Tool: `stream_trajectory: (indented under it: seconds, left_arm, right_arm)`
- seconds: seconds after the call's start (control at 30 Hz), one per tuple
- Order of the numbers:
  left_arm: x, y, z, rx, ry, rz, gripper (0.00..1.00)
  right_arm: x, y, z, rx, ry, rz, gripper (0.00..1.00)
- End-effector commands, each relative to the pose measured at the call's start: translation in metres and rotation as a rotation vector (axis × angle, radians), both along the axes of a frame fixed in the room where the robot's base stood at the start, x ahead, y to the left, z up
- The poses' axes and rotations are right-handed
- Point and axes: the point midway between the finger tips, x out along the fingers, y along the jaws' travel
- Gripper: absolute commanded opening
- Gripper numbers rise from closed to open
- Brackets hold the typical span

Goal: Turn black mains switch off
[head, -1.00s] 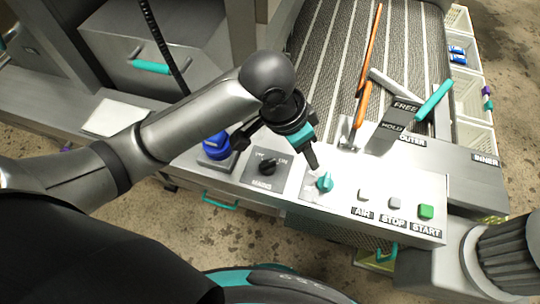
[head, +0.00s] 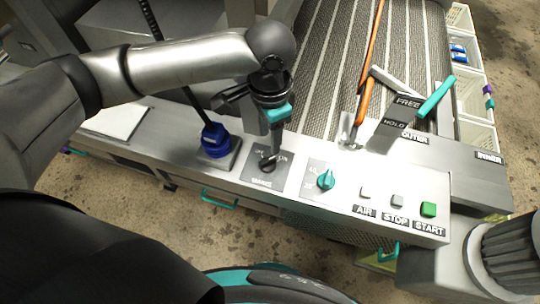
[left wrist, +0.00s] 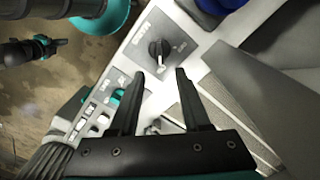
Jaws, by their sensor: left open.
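The black mains switch (head: 267,163) is a round knob with a raised handle on a dark square plate marked MAINS, on the light front panel. In the head view my left gripper (head: 273,150) is over it, pointing down, and partly covers it and its markings. In the left wrist view the knob (left wrist: 158,48) shows just beyond the open fingertips (left wrist: 159,74), roughly centred between them. Nothing is between the fingers, and contact is not visible. A small dark shape at the left of the left wrist view looks like my right gripper (left wrist: 45,46); its jaws are unclear.
A turquoise knob (head: 326,180) sits right of the switch, then AIR, STOP and the green START button (head: 428,209). An orange-handled tool (head: 367,90) and a FREE/HOLD lever (head: 404,110) stand behind.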

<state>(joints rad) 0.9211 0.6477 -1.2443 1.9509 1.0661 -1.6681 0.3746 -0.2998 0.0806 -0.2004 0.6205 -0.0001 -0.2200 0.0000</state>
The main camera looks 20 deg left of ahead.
Motion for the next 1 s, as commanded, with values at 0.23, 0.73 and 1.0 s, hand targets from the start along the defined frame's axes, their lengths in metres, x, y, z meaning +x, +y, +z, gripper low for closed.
stream_trajectory:
  seconds: [0.23,0.73,1.0]
  left_arm:
    - [-0.001,0.0,-0.055,0.001,0.001,0.0,0.47]
    - [0.0,-0.001,-0.087,-0.001,-0.001,-0.002,0.47]
    - [0.0,-0.001,-0.086,-0.001,-0.001,-0.002,0.29]
  right_arm:
    - [0.0,0.0,-0.017,0.0,0.0,0.0,0.0]
    - [0.0,0.0,-0.024,0.0,0.0,0.0,0.0]
    - [0.0,0.0,-0.024,0.0,0.0,-0.001,0.0]
